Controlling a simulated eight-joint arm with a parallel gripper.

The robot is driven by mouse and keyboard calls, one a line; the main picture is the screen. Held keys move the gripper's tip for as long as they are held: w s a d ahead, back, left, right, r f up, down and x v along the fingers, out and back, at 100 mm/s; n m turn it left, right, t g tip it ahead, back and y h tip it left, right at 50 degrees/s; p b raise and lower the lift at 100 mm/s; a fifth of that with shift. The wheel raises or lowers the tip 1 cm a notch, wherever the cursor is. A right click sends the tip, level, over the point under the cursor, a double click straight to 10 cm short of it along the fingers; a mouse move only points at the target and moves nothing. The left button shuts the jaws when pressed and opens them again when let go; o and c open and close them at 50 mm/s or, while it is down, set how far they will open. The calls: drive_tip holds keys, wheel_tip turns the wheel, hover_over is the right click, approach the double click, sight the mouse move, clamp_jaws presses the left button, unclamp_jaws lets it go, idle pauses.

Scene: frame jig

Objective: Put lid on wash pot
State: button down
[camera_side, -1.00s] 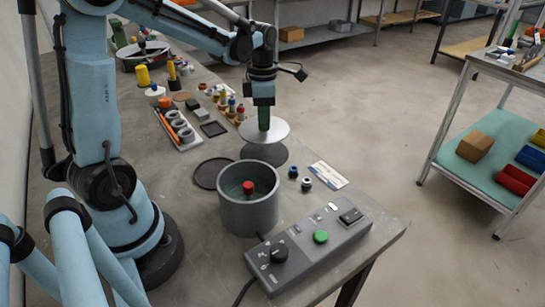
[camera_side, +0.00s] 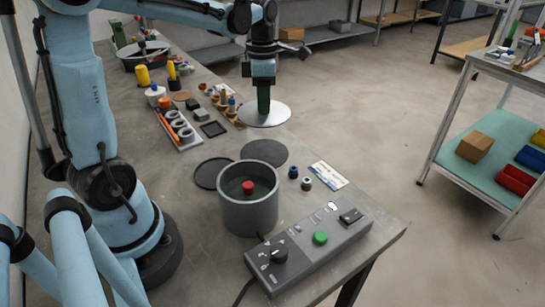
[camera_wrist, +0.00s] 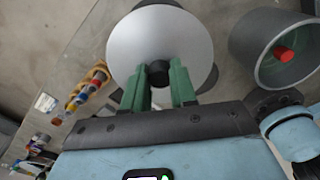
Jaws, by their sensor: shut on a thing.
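The lid (camera_side: 277,116) is a silver disc, also in the wrist view (camera_wrist: 190,45). Its black knob (camera_wrist: 159,73) sits between the green fingers of my gripper (camera_side: 263,107); the gripper is shut on the knob. The lid looks roughly level and hangs in the air beyond the pot, away from the side camera. The wash pot (camera_side: 236,213) is a grey, open-topped cylinder with a red-topped item (camera_side: 248,187) inside. It also shows at right in the wrist view (camera_wrist: 246,58). The lid is clear of the pot.
Two dark round mats lie behind the pot, one at left (camera_side: 205,173) and one at right (camera_side: 265,151). A control box (camera_side: 310,245) with a green button stands in front. Small bottles in a wooden rack (camera_side: 230,108) are left of the lid. A tray with rings (camera_side: 180,131) lies further left.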

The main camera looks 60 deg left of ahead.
drive_tip(key=s+d+r+m, duration=0.4)
drive_tip(key=s+d+m, duration=0.2)
drive_tip(key=s+d, duration=0.85)
drive_tip(key=shift+w+d+f, duration=0.1)
drive_tip(key=shift+w+f, duration=0.05)
drive_tip(key=shift+f, duration=0.6)
drive_tip(key=shift+w+d+f, duration=0.15)
drive_tip(key=shift+f, duration=0.6)
drive_tip(key=shift+w+d+f, duration=0.1)
drive_tip(key=shift+w+f, duration=0.05)
drive_tip(key=shift+f, duration=0.6)
drive_tip(key=shift+f, duration=0.15)
drive_tip(key=shift+f, duration=0.6)
drive_tip(key=c, duration=0.7)
unclamp_jaws()
drive_tip(key=shift+o, duration=0.2)
